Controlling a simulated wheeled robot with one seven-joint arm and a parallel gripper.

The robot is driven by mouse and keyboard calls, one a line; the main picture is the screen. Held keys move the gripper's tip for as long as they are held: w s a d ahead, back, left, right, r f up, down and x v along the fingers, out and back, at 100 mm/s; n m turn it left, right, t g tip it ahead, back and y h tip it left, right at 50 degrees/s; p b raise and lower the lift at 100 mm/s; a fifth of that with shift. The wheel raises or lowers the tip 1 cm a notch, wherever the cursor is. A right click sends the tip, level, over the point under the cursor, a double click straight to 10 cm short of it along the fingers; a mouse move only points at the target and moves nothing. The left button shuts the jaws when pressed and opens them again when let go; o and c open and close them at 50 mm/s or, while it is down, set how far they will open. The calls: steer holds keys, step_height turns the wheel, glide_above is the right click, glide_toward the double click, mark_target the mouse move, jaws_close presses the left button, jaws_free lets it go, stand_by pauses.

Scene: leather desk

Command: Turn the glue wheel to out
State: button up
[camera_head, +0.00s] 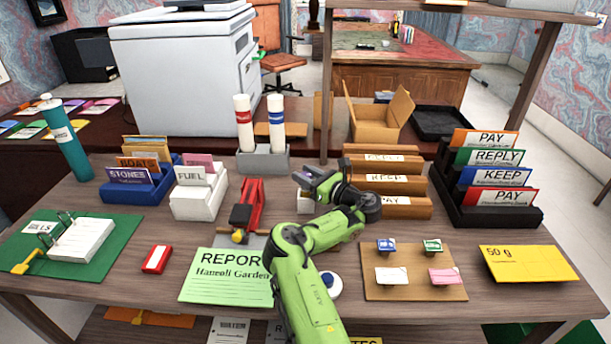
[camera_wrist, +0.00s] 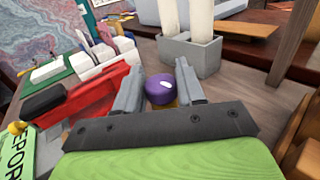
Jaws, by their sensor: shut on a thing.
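A round purple knob (camera_wrist: 160,88) with a pale mark on top, which looks like the glue wheel, sits between the two grey fingers of my gripper (camera_wrist: 160,94) in the wrist view. A bit of yellow shows just beneath it. My gripper is shut on the knob, and its fingers and palm hide most of the body below. In the head view my gripper (camera_head: 316,184) is at the middle of the desk, right of the red stapler-like tool (camera_head: 252,200). I cannot make out the knob clearly there, nor which way the wheel is turned.
A grey holder (camera_head: 263,160) with two white tubes stands behind my gripper. Brown file boxes (camera_head: 400,207) stand close on the right. A green report sheet (camera_head: 226,278) and a board with stamps (camera_head: 415,284) lie in front, either side of my arm.

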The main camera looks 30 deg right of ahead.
steer(key=shift+d+n+g+y, duration=0.1)
steer(key=shift+n+g+y, duration=0.3)
steer(key=shift+n+y, duration=0.6)
steer(key=shift+r+y+p, duration=0.2)
steer(key=shift+y+p, duration=0.4)
steer(key=shift+p, duration=0.2)
steer(key=shift+f+n+g+y+p, duration=0.2)
steer(key=shift+n+g+y+p, duration=0.2)
steer(key=shift+n+g+y, duration=0.15)
steer(key=o, duration=0.9)
steer(key=shift+o, duration=0.2)
